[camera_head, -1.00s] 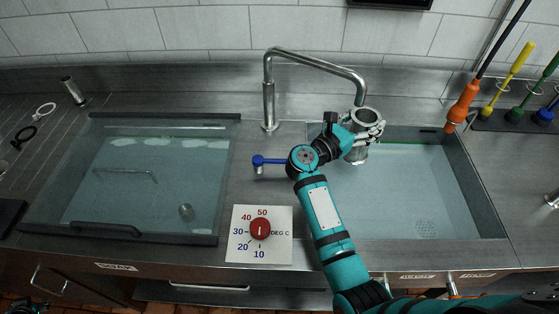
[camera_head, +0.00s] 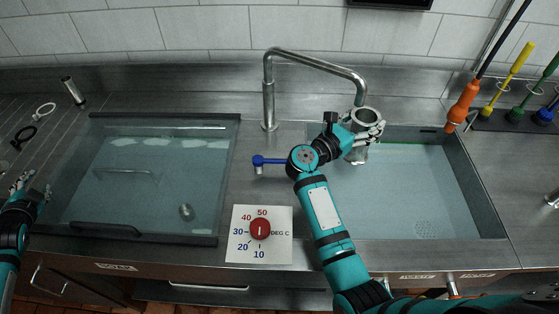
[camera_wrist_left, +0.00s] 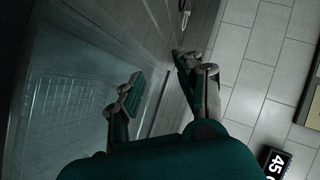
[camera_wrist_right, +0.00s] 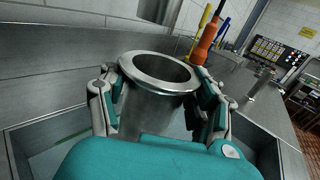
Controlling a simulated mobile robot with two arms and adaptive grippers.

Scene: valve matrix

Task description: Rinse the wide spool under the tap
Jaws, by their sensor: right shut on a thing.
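The wide spool, a grey metal cylinder with a flanged rim (camera_wrist_right: 158,75), is gripped upright in my right gripper (camera_head: 368,132). In the head view the spool (camera_head: 364,117) is over the right sink, beneath the end of the tap (camera_head: 320,65). The right wrist view shows a metal pipe end (camera_wrist_right: 160,10) just above the spool's open top. No stream of water is clearly visible.
The left basin has a clear lid (camera_head: 130,119) with a dark handle; a small round thing lies inside. A red temperature dial (camera_head: 260,229) sits between the basins. An orange-handled hanging sprayer (camera_head: 462,103) and coloured brushes (camera_head: 510,80) are at the right.

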